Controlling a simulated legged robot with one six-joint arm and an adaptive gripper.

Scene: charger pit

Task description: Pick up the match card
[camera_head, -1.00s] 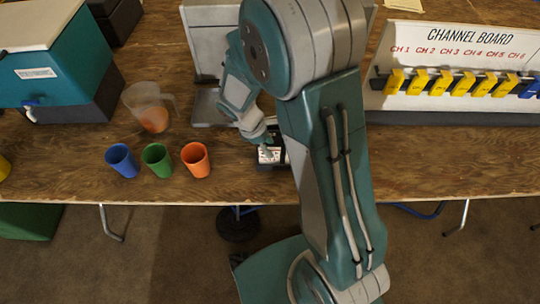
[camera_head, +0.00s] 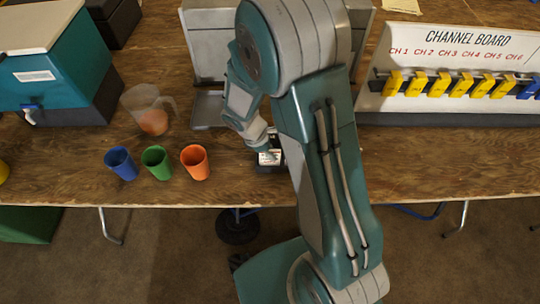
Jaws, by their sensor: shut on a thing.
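The match card (camera_head: 268,158) shows as a small white printed piece in a dark holder near the table's front edge, to the right of the orange cup. My gripper (camera_head: 268,152) reaches down to it from above and is shut on it. The fingertips are small and partly hidden, so the exact hold is hard to see. My own arm covers the area just right of the card. I cannot tell whether the card is clear of the holder.
Blue (camera_head: 121,163), green (camera_head: 157,161) and orange (camera_head: 195,162) cups stand left of my gripper. A clear pitcher (camera_head: 148,108) and a teal cooler (camera_head: 50,65) are behind them. A grey metal stand (camera_head: 207,107) is behind my gripper. The channel board (camera_head: 445,62) stands at right.

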